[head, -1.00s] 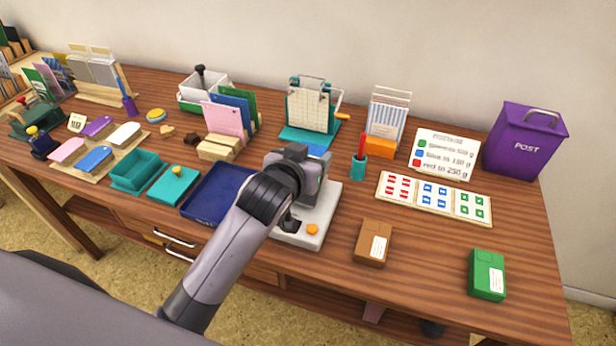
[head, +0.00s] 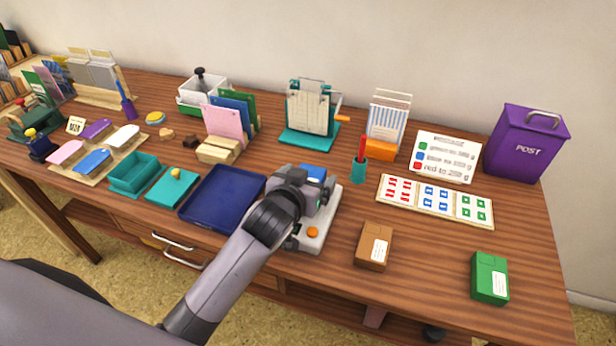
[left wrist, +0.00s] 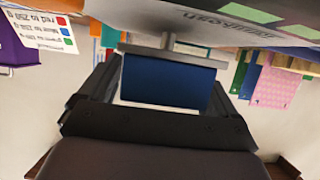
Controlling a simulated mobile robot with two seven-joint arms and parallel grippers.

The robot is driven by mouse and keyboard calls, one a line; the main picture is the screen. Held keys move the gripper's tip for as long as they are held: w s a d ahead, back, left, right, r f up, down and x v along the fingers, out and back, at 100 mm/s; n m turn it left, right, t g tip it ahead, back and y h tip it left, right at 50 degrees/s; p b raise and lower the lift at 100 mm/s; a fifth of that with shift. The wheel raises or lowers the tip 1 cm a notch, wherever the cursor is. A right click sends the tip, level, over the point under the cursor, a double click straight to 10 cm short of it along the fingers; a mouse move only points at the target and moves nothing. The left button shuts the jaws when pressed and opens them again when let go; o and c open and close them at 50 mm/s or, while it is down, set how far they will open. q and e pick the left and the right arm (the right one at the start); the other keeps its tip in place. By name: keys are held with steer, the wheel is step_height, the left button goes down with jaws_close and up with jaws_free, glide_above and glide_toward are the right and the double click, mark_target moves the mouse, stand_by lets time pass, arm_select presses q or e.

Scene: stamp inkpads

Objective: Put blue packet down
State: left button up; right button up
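The blue packet (head: 313,172) is over the scale (head: 318,236), mostly behind my left gripper (head: 304,188) in the head view. In the left wrist view, which is upside down, the blue packet (left wrist: 168,82) sits between the two dark fingers of my left gripper (left wrist: 168,88), which look closed on its sides. The packet's lower edge is at the grey scale pan (left wrist: 170,52); it looks in contact or nearly so. The pan is hidden by the gripper in the head view. My right gripper is not in view.
A dark blue tray (head: 222,198) lies left of the scale. A brown packet (head: 374,246) and a green packet (head: 489,278) lie to the right, with bare table between them. A pen cup (head: 359,170), stamp sheet (head: 434,201) and purple post box (head: 526,143) stand behind.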

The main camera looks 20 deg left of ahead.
arm_select(q)
steer(key=shift+r, duration=0.15)
steer(key=shift+s+r, duration=0.1)
steer(key=shift+s, duration=0.05)
steer(key=p+v, duration=0.1)
steer(key=v, duration=1)
steer(key=shift+s+r, duration=0.2)
steer(key=shift+s, duration=0.1)
steer(key=s+a+f+m+g, duration=0.1)
steer(key=s+a+f+g, duration=0.2)
steer(key=s, duration=0.4)
steer(key=s+a+f+g, duration=0.2)
steer(key=s+f+g, duration=0.2)
steer(key=s, duration=0.2)
steer(key=s+a+f+m+g, duration=0.1)
steer(key=s+a+f+g, duration=0.2)
steer(key=s, duration=0.4)
steer(key=w+d+f+t+h+p, duration=0.1)
steer(key=w+d+f+t+p, duration=0.2)
steer(key=w+f+t, duration=0.3)
steer(key=shift+w+d+f+t+h, duration=0.25)
steer(key=shift+d+f+t+h, duration=0.1)
steer(key=shift+f+t+h, duration=0.05)
